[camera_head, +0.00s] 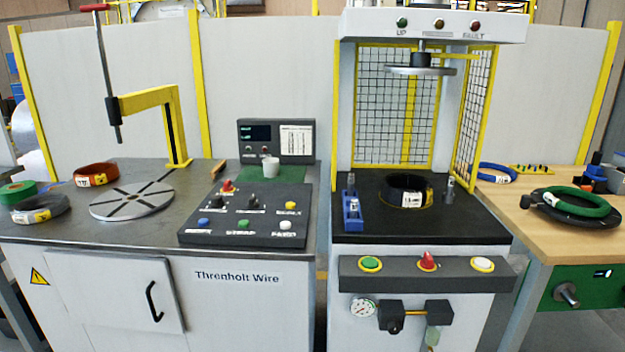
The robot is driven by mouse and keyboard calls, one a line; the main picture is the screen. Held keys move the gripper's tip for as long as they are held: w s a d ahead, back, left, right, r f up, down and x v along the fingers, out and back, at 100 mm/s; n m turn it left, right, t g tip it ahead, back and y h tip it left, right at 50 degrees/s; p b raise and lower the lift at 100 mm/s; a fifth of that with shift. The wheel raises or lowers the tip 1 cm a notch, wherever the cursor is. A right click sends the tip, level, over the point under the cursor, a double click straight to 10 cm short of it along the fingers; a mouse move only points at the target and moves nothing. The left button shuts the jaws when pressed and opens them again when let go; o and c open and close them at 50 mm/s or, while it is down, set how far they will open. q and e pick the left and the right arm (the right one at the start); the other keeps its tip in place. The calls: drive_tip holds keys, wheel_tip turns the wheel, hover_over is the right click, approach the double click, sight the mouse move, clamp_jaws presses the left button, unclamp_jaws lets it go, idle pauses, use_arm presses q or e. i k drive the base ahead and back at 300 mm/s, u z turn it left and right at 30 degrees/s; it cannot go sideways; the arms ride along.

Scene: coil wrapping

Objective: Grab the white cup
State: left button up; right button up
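The white cup (270,167) stands upright on the left workbench. It is behind the dark control panel (246,215) and in front of the grey display box (277,141). It looks small and light grey-white, and nothing touches it from above. Neither of my grippers shows in the head view.
A round turntable (132,201) and a yellow post arm (165,120) with a red-topped rod stand left of the cup. A press with a black coil (406,190) stands to the right. Coils lie at the far left, and a green coil (577,203) lies on the wooden table.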

sight(271, 165)
drive_tip(key=z, duration=0.15)
drive_tip(key=k, duration=0.6)
drive_tip(key=z, duration=0.5)
drive_tip(key=i, duration=1.65)
drive_tip(key=u, duration=1)
